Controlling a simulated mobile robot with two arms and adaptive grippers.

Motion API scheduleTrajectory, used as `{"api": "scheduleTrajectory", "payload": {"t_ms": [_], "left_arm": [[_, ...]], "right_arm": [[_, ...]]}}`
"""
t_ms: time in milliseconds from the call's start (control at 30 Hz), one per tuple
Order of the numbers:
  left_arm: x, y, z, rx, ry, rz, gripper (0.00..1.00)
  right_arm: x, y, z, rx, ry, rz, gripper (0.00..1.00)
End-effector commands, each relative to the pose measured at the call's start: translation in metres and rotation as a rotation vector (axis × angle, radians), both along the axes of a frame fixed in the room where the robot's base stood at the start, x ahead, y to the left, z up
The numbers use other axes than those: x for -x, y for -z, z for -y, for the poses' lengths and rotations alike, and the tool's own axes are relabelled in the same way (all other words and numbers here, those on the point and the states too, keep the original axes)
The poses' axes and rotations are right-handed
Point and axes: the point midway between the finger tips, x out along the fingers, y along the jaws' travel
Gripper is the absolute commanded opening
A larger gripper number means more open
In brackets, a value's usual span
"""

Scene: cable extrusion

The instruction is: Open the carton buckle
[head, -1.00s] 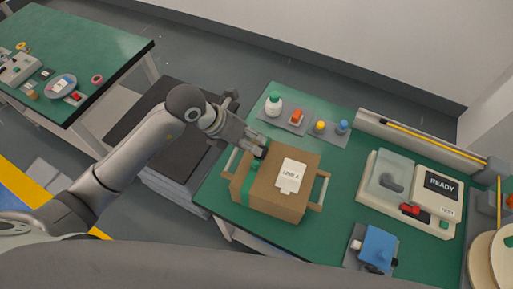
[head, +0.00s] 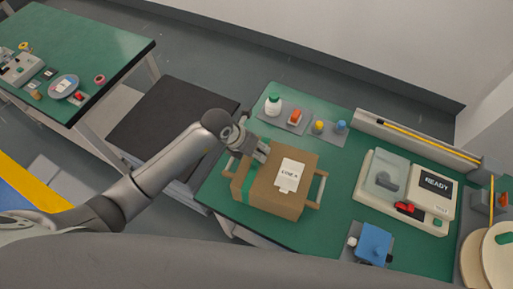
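My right gripper is out of view.
A machine with a READY screen (head: 436,189) stands to the right, and a blue block (head: 375,243) sits at the front right. Green tabletop (head: 334,215) is clear between them.

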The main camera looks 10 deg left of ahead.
Motion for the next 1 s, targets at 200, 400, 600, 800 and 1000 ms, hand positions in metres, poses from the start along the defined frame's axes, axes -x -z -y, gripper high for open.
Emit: {"api": "scheduleTrajectory", "payload": {"t_ms": [200, 400, 600, 800, 1000], "left_arm": [[-0.0012, 0.0048, 0.0024, 0.000, 0.002, 0.002, 0.37], [-0.0012, 0.0048, 0.0022, 0.000, 0.001, 0.001, 0.36], [-0.0012, 0.0046, 0.0022, 0.001, 0.001, 0.001, 0.10], [-0.0008, 0.0041, 0.0035, 0.003, 0.002, -0.001, 0.00], [-0.0031, 0.0016, 0.0046, -0.003, 0.002, -0.036, 0.00]], "right_arm": [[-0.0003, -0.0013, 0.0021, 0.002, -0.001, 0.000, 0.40], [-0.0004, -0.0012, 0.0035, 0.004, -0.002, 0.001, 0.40], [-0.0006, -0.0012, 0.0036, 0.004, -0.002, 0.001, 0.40], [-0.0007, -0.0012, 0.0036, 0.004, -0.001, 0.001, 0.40], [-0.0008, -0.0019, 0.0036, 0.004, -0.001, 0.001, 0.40]]}}
